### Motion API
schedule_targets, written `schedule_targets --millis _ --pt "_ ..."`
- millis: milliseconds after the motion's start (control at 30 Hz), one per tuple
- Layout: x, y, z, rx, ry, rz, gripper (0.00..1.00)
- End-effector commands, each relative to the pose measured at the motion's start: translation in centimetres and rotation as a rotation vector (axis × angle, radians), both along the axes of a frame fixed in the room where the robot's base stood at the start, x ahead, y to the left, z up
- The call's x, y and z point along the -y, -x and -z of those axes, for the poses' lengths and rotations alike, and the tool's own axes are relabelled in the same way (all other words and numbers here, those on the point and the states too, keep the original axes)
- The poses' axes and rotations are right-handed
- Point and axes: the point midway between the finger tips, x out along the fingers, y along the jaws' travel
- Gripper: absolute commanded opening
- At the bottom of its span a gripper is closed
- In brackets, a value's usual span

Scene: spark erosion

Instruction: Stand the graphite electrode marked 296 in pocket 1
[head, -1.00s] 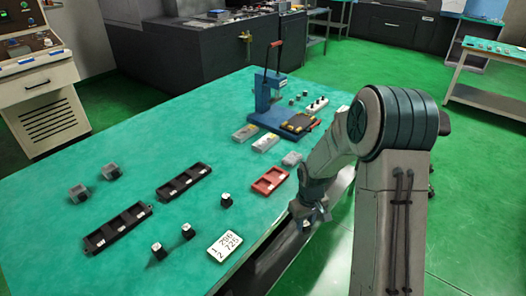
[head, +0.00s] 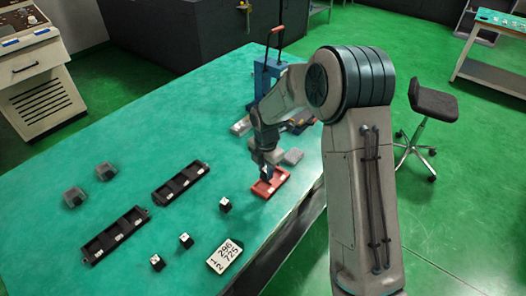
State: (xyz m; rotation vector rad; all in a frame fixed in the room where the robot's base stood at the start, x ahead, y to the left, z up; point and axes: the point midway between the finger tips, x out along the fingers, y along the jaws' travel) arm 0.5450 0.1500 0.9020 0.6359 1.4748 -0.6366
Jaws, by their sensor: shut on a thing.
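My gripper (head: 266,165) is shut on a small dark block, seemingly an electrode, at the red tray (head: 280,181). The gripper mostly hides the block, so its mark and whether it touches the tray cannot be told. Three small dark blocks with white tops stand on the green table: one (head: 225,205) left of the red tray, one (head: 186,240) and one (head: 157,262) nearer the front. Their marks are too small to read. A white card (head: 225,256) reads 1 296 and 2 725. Pocket numbers are not legible.
Two long black trays with pockets, one (head: 181,183) and one (head: 115,236), lie on the left. Two grey blocks (head: 104,171) sit beyond them. A blue press (head: 268,72) stands at the back, and a grey piece (head: 293,156) lies behind the red tray.

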Motion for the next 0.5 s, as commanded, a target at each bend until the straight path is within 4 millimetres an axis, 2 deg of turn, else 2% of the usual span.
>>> schedule_targets --millis 200,500 --pt "-0.9 -0.1 -0.8 -0.002 0.000 -0.141 0.04" --pt "-0.8 -0.2 0.3 -0.002 0.000 -0.148 0.04"
